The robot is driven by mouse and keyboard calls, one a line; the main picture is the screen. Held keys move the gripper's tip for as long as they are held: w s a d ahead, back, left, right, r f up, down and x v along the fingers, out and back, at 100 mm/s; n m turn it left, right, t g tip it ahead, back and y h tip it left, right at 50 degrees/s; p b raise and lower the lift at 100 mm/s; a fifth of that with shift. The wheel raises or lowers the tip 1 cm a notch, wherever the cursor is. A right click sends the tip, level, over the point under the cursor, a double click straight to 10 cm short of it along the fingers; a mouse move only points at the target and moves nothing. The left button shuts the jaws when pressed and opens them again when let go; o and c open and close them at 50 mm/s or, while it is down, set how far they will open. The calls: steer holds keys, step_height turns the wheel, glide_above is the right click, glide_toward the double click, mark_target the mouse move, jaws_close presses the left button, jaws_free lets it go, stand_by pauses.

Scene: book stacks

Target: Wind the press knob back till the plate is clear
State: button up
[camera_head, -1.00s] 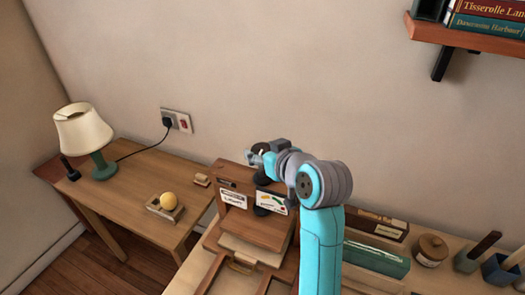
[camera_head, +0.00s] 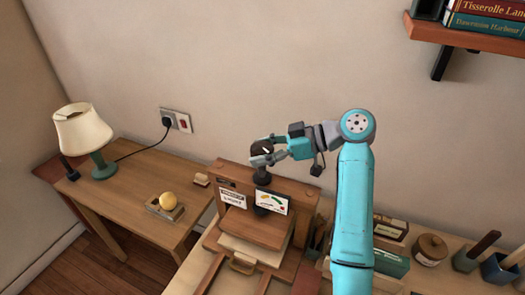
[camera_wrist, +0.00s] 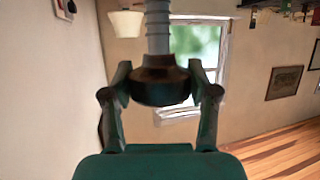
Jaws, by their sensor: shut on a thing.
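The wooden press (camera_head: 302,196) stands on the desk, with labels on its front. Its dark round knob (camera_head: 262,147) is above the top beam, over a black collar (camera_head: 262,177). My gripper (camera_head: 263,152) reaches in from the right, shut on the knob. In the wrist view the fingers sit on both sides of the dark knob (camera_wrist: 160,82), and a grey threaded screw (camera_wrist: 158,28) runs from it. The wooden plate (camera_head: 262,231) shows below the beam with a pale stack (camera_head: 240,247) under it. I cannot tell whether they touch.
A green box (camera_head: 390,262), a round jar (camera_head: 430,250) and pen pots stand right of the press. A bookshelf (camera_head: 470,36) hangs at upper right.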

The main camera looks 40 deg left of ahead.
steer(key=shift+f+n+g+h, duration=0.25)
steer(key=shift+n+g+h, duration=0.85)
steer(key=shift+n+g, duration=0.4)
steer(key=shift+s, duration=0.1)
steer(key=o, duration=1.2)
steer(key=shift+c, duration=0.2)
steer(key=shift+r, duration=0.1)
